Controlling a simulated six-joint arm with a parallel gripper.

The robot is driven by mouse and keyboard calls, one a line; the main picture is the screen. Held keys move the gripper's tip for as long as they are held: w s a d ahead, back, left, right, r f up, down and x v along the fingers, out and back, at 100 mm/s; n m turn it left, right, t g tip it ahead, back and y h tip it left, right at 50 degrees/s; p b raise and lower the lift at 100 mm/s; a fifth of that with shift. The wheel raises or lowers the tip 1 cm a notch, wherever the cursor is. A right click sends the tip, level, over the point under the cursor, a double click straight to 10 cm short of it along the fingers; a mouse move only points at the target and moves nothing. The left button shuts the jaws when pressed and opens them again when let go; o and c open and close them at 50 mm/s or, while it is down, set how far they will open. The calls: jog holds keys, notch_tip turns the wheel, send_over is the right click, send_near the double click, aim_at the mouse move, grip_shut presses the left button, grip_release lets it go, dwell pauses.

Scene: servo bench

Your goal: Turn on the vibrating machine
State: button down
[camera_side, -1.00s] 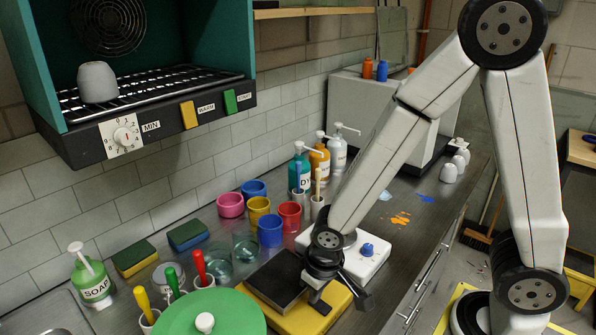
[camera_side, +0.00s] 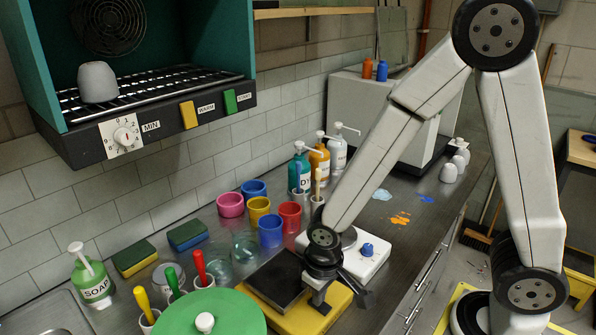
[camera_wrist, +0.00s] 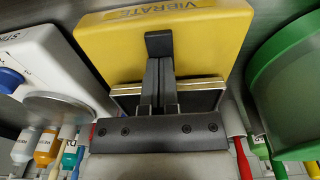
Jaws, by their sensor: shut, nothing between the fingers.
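The vibrating machine is a yellow base (camera_side: 294,321) with a black plate (camera_side: 273,281) on top, standing on the counter. In the wrist view its yellow top (camera_wrist: 215,42) carries the word VIBRATE. A dark block (camera_wrist: 158,43), which looks like its switch, sits on the yellow part below the label. My gripper (camera_wrist: 158,64) is shut and empty, with its fingertips at the near edge of this block. I cannot tell whether they touch it. In the side view my gripper (camera_side: 319,297) is low over the machine's right part, and the wrist hides some of it.
A white device with a blue knob (camera_side: 367,250) stands close behind the machine. A green round lid (camera_side: 235,312) is close in front. Coloured cups (camera_side: 270,231) and pump bottles (camera_side: 319,160) line the wall side. The counter to the right is mostly clear.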

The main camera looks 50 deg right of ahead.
aim_at(323, 307)
jog(key=shift+s+r, duration=0.15)
jog(key=shift+s, duration=0.15)
jog(key=shift+r, duration=0.2)
dwell(0.3)
notch_tip(323, 307, up, 14)
jog(key=s, duration=0.2)
jog(key=shift+f, duration=0.25)
dwell(0.6)
dwell(0.4)
jog(key=shift+w+t, duration=0.5)
jog(key=shift+w, duration=0.2)
jog(key=shift+f, duration=0.15)
jog(key=shift+w+f, duration=0.35)
jog(key=shift+f, duration=1.9)
jog(key=shift+w+f, duration=0.3)
jog(key=shift+f, duration=2)
jog(key=shift+w+f, duration=0.35)
jog(key=shift+f, duration=1.9)
